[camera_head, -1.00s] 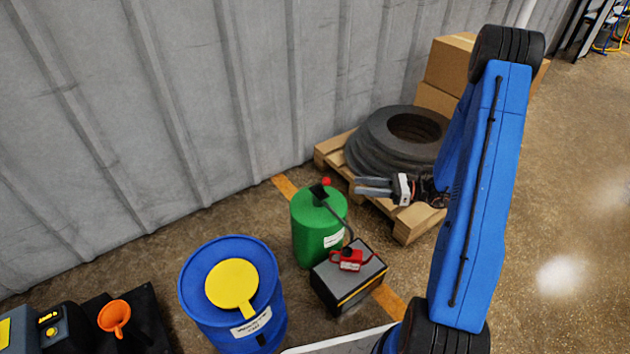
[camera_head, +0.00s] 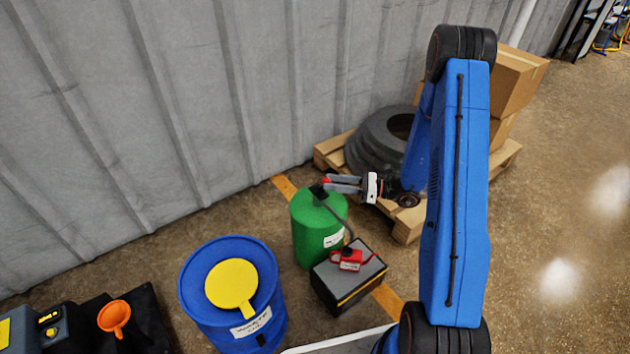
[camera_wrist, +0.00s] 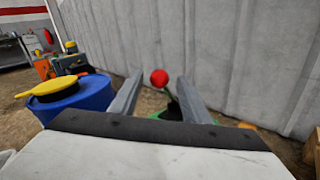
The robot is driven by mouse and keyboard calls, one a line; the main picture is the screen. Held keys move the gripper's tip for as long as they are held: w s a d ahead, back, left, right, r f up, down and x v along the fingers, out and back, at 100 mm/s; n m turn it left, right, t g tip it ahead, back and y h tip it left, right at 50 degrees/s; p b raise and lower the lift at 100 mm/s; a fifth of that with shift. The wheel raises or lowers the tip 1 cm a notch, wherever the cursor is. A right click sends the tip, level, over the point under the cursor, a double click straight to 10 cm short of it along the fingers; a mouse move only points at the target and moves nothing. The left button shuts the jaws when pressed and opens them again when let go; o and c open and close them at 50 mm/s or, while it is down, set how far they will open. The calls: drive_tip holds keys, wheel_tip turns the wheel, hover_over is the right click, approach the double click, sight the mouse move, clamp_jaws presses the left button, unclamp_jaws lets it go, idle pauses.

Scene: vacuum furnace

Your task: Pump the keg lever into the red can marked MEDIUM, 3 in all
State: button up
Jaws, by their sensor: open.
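The green keg (camera_head: 318,232) stands on the floor near the wall, with a dark pump head on top. The red ball knob of its lever (camera_head: 326,181) is at the fingertips of my gripper (camera_head: 328,184). In the wrist view the red knob (camera_wrist: 159,77) shows between the two spread fingers, near their tips; I cannot tell whether either finger touches it. My gripper is open. The small red can (camera_head: 350,260), with a white label too small to read, sits on a dark box (camera_head: 338,290) in front of the keg. The keg's dark spout reaches down to the can.
A pallet (camera_head: 408,226) with tyres (camera_head: 372,145) and cardboard boxes (camera_head: 512,85) is to the right. An orange funnel (camera_head: 114,315) is at lower left. The grey wall (camera_head: 180,110) is close behind.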

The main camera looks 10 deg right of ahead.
drive_tip(key=x, duration=0.6)
drive_tip(key=shift+a, duration=0.35)
drive_tip(key=shift+w, duration=0.15)
drive_tip(key=shift+c, duration=0.4)
clamp_jaws()
